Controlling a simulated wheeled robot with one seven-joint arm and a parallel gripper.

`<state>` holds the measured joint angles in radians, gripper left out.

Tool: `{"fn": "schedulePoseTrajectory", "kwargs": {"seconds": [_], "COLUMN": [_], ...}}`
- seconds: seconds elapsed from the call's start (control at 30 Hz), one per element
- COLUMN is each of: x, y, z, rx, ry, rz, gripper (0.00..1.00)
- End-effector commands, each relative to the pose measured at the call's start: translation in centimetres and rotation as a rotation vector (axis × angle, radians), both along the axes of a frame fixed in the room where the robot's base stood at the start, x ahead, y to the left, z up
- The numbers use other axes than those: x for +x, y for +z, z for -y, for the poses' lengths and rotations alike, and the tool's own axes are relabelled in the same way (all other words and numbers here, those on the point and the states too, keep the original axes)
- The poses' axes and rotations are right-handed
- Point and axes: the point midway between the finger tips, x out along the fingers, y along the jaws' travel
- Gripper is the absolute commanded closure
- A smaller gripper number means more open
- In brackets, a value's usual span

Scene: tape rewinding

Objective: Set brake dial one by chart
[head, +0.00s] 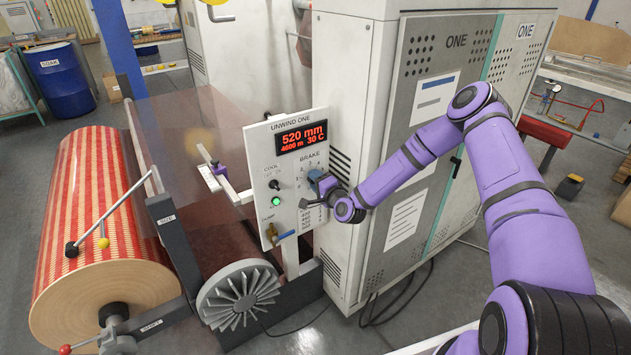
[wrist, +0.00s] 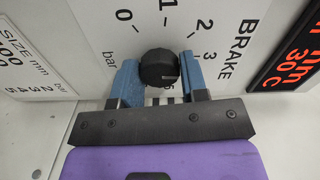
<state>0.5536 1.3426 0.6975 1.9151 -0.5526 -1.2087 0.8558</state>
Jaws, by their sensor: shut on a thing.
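The brake dial is a black round knob (wrist: 160,68) on the white UNWIND ONE panel (head: 262,165). My gripper (wrist: 161,75) has its two blue fingers on either side of the knob and is shut on it. In the head view my gripper (head: 318,180) is at the panel's right side and covers the knob. The wrist view shows scale marks 0, 1, 2 and 3 around the knob; its pointer cannot be made out. A chart (wrist: 30,68) headed SIZE mm and bar is at the left of the wrist view, partly cut off. The red display (head: 302,137) reads 520 mm, 4600 m, 30 C.
Left of the dial are the COOL switch (head: 273,184), a lit green button (head: 276,201) and a brass valve (head: 271,232). A large red-and-yellow roll (head: 95,215) stands at left. A grey cabinet (head: 425,130) stands close behind my arm.

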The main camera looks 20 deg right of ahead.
Motion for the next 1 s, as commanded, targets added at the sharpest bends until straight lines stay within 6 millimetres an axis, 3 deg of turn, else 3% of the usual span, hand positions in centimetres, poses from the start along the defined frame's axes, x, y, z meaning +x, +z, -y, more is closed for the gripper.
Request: {"fn": "schedulePoseTrajectory", "kwargs": {"seconds": [0.5,1.0], "x": [-0.04,-0.03], "y": [-0.19,-0.18], "z": [0.14,0.09], "rx": [0.424,0.594], "ry": [-0.003,-0.002], "rz": [-0.138,-0.194], "gripper": [0.83,0.83]}}
